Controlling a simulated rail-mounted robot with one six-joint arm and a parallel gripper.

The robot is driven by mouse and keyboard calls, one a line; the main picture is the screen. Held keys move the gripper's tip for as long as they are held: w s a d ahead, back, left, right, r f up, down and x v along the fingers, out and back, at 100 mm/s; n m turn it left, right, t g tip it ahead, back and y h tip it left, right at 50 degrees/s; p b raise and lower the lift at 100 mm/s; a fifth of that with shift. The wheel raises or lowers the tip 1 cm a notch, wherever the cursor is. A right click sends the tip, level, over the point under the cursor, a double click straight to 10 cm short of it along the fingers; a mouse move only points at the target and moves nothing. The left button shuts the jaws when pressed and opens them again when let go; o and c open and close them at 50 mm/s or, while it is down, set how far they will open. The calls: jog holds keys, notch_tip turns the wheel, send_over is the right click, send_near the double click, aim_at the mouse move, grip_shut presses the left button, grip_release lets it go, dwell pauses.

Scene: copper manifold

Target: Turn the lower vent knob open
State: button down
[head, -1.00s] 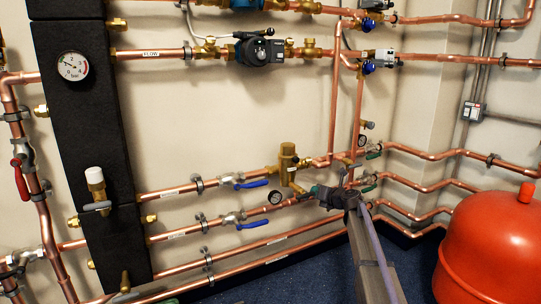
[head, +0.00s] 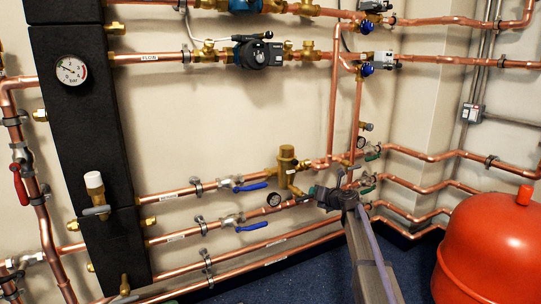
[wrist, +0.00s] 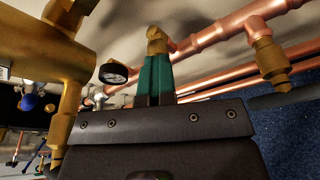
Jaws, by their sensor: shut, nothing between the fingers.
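My gripper (head: 313,191) is at the lower right pipework, just right of the brass mixing valve (head: 286,165). In the wrist view its teal fingers (wrist: 158,62) are closed together with nothing between them. A small brass fitting (wrist: 157,38) shows right at the fingertips; whether they touch it I cannot tell. The brass valve body (wrist: 60,50) stands large at the left of the wrist view. I cannot clearly tell which small part is the lower vent knob; it may be this fitting, or may be hidden by my gripper.
A small round gauge (head: 274,198) is left of my gripper and also shows in the wrist view (wrist: 113,73). Blue-lever valves (head: 251,227) sit on the pipes further left. Copper pipes run close around my gripper. A red tank (head: 490,245) stands at the right.

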jog(key=a, duration=0.2)
jog(key=shift+s+a+r, duration=0.2)
jog(key=shift+a+r, duration=0.1)
jog(key=shift+a, duration=0.05)
jog(key=shift+s, duration=0.15)
jog(key=shift+d, duration=0.1)
